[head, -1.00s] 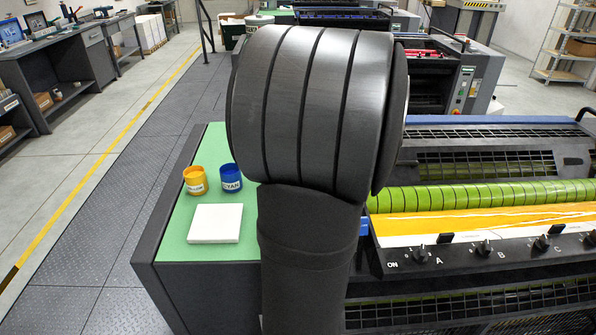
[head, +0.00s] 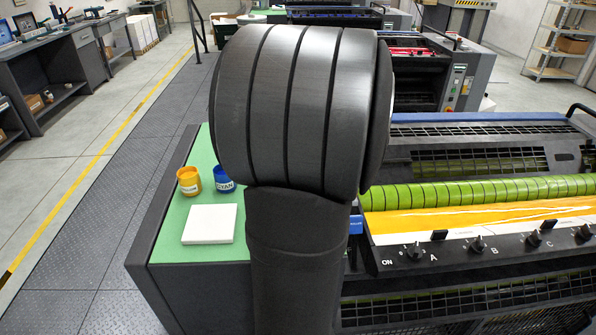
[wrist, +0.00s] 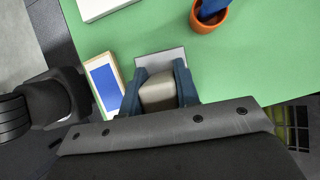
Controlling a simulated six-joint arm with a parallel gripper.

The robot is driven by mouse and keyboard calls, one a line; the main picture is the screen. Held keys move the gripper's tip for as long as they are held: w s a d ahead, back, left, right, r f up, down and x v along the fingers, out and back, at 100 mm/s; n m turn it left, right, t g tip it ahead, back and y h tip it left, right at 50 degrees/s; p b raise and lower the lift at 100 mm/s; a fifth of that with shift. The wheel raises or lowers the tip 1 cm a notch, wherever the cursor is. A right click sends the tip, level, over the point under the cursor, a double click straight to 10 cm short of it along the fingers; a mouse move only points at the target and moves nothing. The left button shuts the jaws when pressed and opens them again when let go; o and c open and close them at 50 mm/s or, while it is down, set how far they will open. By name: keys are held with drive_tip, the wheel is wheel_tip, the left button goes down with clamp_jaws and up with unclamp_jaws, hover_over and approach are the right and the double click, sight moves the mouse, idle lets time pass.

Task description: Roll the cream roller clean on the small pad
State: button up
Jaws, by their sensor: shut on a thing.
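My gripper (wrist: 158,88) shows in the wrist view with two dark blue fingers shut on a cream-beige piece, which looks like the cream roller (wrist: 158,95). A flat light-grey plate (wrist: 164,58) lies just beyond the fingertips; whether it joins the held piece I cannot tell. A white square pad (head: 209,224) lies flat on the green top, left of my arm; its edge also shows at the top of the wrist view (wrist: 105,6), apart from my gripper. In the head view my arm hides my gripper and the roller.
A yellow cup (head: 189,181) and a blue cup marked cyan (head: 224,179) stand behind the pad on the green bench top (head: 178,248). An orange cup (wrist: 208,18) holds something blue. A cream-edged piece with a blue face (wrist: 103,82) lies left of my gripper. The press (head: 480,215) stands right.

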drive_tip(key=shift+w+a+f, duration=0.1)
drive_tip(key=shift+a+f, duration=0.05)
drive_tip(key=shift+a, duration=1.6)
drive_tip(key=shift+s+d+r, duration=0.1)
drive_tip(key=shift+s+d, duration=0.05)
drive_tip(key=shift+d, duration=1.6)
drive_tip(key=shift+s+d+r, duration=0.1)
drive_tip(key=shift+d, duration=1.65)
wheel_tip(320, 180, up, 6)
